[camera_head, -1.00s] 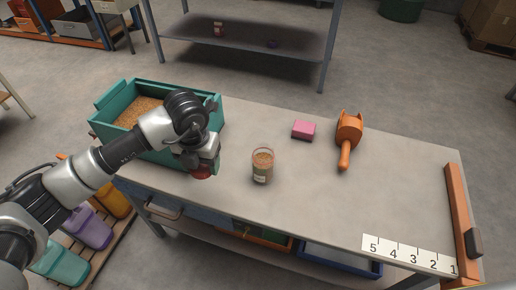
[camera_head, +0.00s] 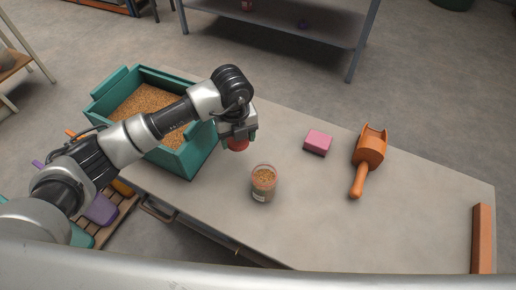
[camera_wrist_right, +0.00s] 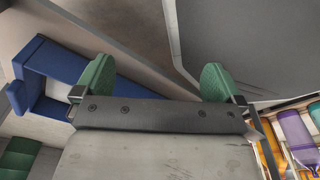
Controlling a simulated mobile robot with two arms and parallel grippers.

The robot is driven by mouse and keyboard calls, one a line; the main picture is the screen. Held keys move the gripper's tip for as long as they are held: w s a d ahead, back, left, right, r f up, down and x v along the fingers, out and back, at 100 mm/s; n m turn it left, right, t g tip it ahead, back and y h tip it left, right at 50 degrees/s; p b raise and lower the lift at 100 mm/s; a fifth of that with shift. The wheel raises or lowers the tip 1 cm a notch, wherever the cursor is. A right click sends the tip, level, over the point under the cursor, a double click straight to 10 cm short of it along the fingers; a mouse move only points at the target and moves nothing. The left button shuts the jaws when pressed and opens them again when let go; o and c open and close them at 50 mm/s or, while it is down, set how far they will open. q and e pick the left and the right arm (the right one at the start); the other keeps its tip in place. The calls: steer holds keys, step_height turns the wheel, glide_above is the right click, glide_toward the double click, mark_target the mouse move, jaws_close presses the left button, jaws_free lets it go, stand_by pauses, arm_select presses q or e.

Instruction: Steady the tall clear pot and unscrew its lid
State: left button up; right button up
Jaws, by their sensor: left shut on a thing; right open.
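The clear pot (camera_head: 263,187) stands upright on the bench with orange-brown grain inside and a pale label on its front. Its top looks open, with no lid on it. My left gripper (camera_head: 238,141) is shut on a red lid (camera_head: 237,145), seen partly beneath the jaws. It holds the lid behind and slightly left of the pot, apart from it. My right gripper (camera_wrist_right: 155,83) shows in the right wrist view with its green fingertips wide apart and nothing between them. The right gripper is away from the pot, which is not in that view.
A teal tub (camera_head: 195,150) of grain stands left of the pot, close to my left gripper. A pink block (camera_head: 318,142) and an orange scoop (camera_head: 369,158) lie to the right. A blue bin (camera_wrist_right: 62,62) is near my right gripper.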

arm_select(q)
glide_above(239, 162)
step_height(239, 162, down, 4)
steer(key=shift+a+f, duration=0.1)
steer(key=shift+f, duration=0.65)
step_height(239, 162, down, 3)
steer(key=shift+r, duration=0.1)
arm_select(e)
steer(key=shift+s+a+r, duration=0.2)
steer(key=shift+s+a, duration=0.45)
steer(key=shift+s, duration=0.15)
steer(key=shift+d, duration=0.1)
arm_select(q)
steer(key=shift+f, duration=0.3)
steer(key=o, duration=1)
steer(key=shift+r, duration=0.1)
arm_select(e)
steer(key=shift+s+d+f, duration=0.1)
steer(key=shift+s+d, duration=0.05)
steer(key=shift+d, duration=0.05)
